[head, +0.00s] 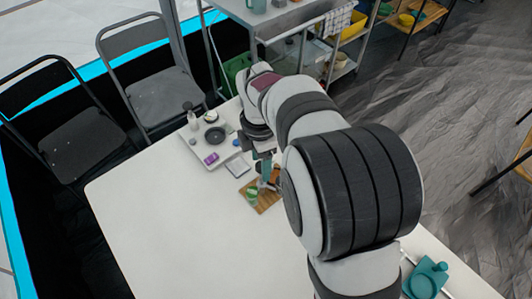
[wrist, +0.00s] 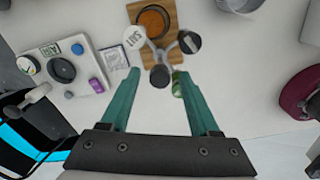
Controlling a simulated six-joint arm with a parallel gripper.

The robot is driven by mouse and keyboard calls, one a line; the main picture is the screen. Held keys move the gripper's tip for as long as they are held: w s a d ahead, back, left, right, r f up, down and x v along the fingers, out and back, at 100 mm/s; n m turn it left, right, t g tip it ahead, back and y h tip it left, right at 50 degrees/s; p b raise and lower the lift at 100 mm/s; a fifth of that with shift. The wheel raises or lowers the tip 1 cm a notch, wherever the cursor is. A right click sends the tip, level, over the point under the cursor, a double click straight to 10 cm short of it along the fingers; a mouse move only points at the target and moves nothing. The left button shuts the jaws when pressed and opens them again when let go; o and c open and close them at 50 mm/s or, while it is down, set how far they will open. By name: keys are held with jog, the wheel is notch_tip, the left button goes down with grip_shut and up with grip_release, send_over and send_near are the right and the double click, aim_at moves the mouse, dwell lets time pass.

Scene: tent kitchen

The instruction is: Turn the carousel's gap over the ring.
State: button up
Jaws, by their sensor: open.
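The carousel (wrist: 161,52) shows in the wrist view as a grey hub with arms carrying round lidded jars: a white-lidded one marked SALT (wrist: 134,37) at upper left, a dark-topped one (wrist: 190,41) at upper right, and a dark one (wrist: 159,76) nearest me. A green item (wrist: 177,86) is beside the near jar. An orange-brown disc with a dark rim, apparently the ring (wrist: 153,21), lies on the wooden board (wrist: 172,8), beyond the space between the upper jars. My gripper (wrist: 157,73) is open, its teal fingers either side of the near jar; contact is unclear. In the head view my arm partly hides the carousel.
A pale tray (head: 196,150) with a dark dish, bottles and a purple block stands left of the board. A small pale tile (head: 237,166) lies between them. A teal object (head: 427,277) sits at the lower right. The table's left front (head: 170,235) is clear.

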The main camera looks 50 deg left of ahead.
jog(key=shift+c, duration=0.4)
grip_shut()
jog(key=m, duration=0.5)
jog(key=shift+m, duration=0.4)
jog(key=m, duration=1.1)
jog(key=shift+m, duration=0.4)
jog(key=m, duration=0.5)
jog(key=shift+m, duration=0.4)
